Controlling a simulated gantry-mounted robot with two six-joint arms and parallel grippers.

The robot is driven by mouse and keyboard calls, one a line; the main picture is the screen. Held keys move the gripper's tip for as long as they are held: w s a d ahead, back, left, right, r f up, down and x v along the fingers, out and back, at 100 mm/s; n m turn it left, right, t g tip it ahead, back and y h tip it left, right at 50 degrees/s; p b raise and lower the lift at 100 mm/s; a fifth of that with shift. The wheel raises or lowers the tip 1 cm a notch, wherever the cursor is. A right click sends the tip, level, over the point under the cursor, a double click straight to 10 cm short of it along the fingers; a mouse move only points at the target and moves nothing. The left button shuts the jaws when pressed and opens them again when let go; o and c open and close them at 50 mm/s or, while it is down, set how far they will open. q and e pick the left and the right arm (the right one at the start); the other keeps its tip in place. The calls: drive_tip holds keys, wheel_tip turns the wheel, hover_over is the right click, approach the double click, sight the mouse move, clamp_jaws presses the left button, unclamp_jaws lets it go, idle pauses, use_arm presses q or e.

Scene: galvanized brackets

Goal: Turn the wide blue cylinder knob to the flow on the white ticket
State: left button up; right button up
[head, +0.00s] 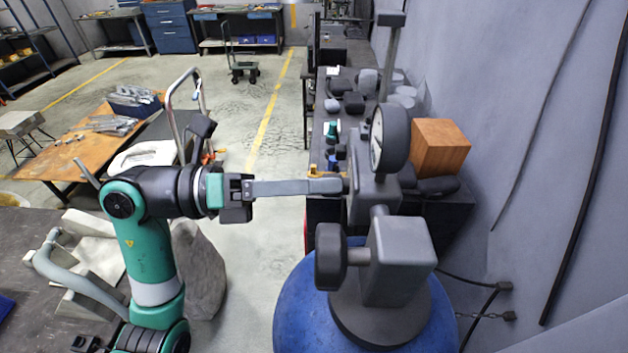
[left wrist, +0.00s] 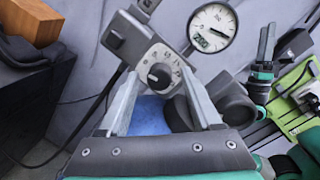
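The wide blue cylinder (head: 293,305) stands at the bottom of the head view with a grey regulator (head: 375,200) on top. In the left wrist view its black knob (left wrist: 159,76) sits on a pale dial with marks around it; they are too small to read. In the head view the knob's face is hidden. My left gripper (head: 340,186) points at the regulator from the left. Its fingers are apart, one each side of the knob in the left wrist view, with nothing visibly gripped. My right gripper (left wrist: 266,45) shows small at the right there. I cannot make out the white ticket.
A round gauge (head: 390,138) rises above the regulator, and a dark side handle (head: 331,257) juts out left below. A wooden block (head: 440,146) sits on the dark bench behind. A grey wall closes off the right.

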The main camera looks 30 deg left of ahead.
use_arm(q)
clamp_jaws()
drive_tip(key=shift+f, duration=0.1)
drive_tip(key=shift+f+m+g+h+b, duration=0.15)
drive_tip(key=shift+m+h+b, duration=0.3)
drive_tip(key=shift+m+b, duration=3.05)
drive_tip(key=shift+r+m+g+h+b, duration=0.1)
drive_tip(key=shift+m+g+h+b, duration=0.25)
drive_tip(key=shift+m+b, duration=3.15)
drive_tip(key=m+p, duration=0.2)
drive_tip(key=m, duration=0.1)
drive_tip(key=shift+p, duration=0.35)
drive_tip(key=shift+o, duration=0.7)
unclamp_jaws()
